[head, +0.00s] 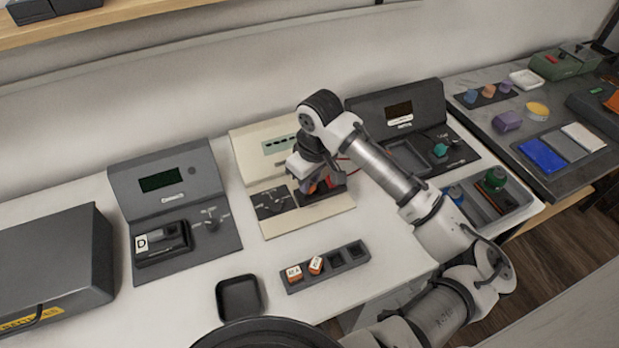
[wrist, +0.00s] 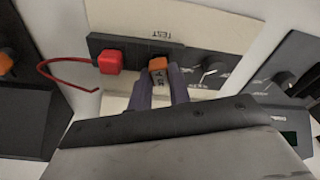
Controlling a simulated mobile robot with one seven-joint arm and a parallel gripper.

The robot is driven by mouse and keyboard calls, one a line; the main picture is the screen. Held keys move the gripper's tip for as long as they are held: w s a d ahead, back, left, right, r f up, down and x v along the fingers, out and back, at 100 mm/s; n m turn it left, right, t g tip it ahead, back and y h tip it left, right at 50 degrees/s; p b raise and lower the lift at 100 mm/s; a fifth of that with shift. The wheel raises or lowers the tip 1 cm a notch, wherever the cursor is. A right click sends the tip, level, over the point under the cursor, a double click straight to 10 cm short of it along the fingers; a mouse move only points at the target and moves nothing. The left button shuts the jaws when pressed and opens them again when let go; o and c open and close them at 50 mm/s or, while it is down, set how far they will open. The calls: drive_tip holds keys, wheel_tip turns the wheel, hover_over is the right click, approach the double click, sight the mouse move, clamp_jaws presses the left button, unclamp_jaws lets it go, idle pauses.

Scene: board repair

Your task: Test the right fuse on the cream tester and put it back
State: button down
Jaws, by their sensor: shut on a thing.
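The cream tester (head: 316,218) stands mid-table, partly hidden by my arm. My gripper (wrist: 161,82) is shut on an orange fuse (wrist: 158,64) with dark lettering. The fuse is at the dark test strip (wrist: 137,44) beside the TEST label, right of a red block (wrist: 110,62) with a red wire. I cannot tell whether it is seated. In the head view my gripper (head: 318,183) is over the tester's front right part.
A grey meter station (head: 170,187) stands left, and a dark station (head: 398,108) stands right behind my arm. An empty black tray (head: 239,297) lies left of the rack. A grey case (head: 55,262) is at far left. White table lies clear between tester and rack.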

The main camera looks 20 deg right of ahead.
drive_tip(key=shift+f+b, duration=0.35)
drive_tip(key=shift+f, duration=0.2)
idle(0.8)
drive_tip(key=c, duration=0.9)
unclamp_jaws()
drive_tip(key=shift+c, duration=0.2)
drive_tip(key=shift+r, duration=0.2)
drive_tip(key=shift+r+p, duration=1.35)
drive_tip(key=shift+p, duration=0.05)
drive_tip(key=shift+r, duration=0.1)
drive_tip(key=shift+r+p, duration=2.5)
drive_tip(key=shift+r, duration=0.45)
